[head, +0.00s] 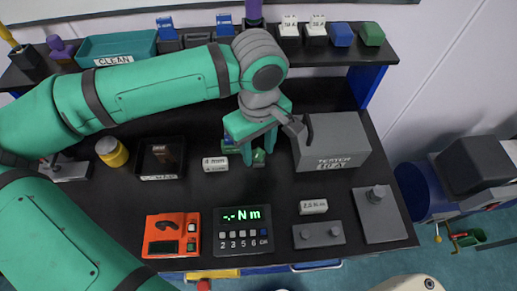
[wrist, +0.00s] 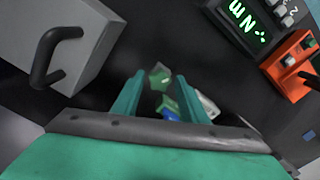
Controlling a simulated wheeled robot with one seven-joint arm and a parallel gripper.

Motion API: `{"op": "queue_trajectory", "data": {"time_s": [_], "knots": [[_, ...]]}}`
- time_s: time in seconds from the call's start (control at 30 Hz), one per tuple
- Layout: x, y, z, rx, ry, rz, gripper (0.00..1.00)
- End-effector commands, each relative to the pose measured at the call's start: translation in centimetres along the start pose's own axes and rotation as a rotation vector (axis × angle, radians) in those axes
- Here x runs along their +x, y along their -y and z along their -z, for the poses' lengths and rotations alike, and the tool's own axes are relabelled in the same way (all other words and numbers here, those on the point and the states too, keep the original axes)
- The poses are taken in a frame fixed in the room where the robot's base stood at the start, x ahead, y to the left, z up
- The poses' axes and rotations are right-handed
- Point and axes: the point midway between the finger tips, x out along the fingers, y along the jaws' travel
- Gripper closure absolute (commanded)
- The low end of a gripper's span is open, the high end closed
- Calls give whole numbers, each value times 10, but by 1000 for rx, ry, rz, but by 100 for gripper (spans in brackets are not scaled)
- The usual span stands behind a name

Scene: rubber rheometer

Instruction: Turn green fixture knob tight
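The small green fixture knob (head: 259,157) is on the black bench, below my gripper in the head view. In the wrist view the knob (wrist: 159,77) shows between the fingertips, with a dark gap on each side. My gripper (head: 259,152) has teal fingers pointing down. In the wrist view my gripper (wrist: 160,80) is open and holds nothing. I cannot tell whether the fingertips reach down to the knob's height. A blue and green piece (wrist: 171,106) lies between the fingers nearer the palm; part of the fixture is hidden by the fingers.
A grey box (head: 335,150) with a dark handle stands close right of my gripper. A white "4 mm" block (head: 215,163) is close left. A torque display (head: 243,238), an orange device (head: 171,246) and a grey plate (head: 318,235) lie in front. A black tray (head: 144,168) is further left.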

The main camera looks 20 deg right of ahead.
Motion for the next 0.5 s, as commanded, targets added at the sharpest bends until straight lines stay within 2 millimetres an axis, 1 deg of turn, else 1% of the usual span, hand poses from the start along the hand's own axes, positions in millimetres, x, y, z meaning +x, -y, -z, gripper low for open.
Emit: {"op": "queue_trajectory", "data": {"time_s": [0.1, 0.33, 0.5], "knots": [[0, 0, 0, -98, 0, -1, 61], [0, 0, 0, -196, 0, 0, 61], [0, 0, 0, -384, 0, 1, 61]]}}
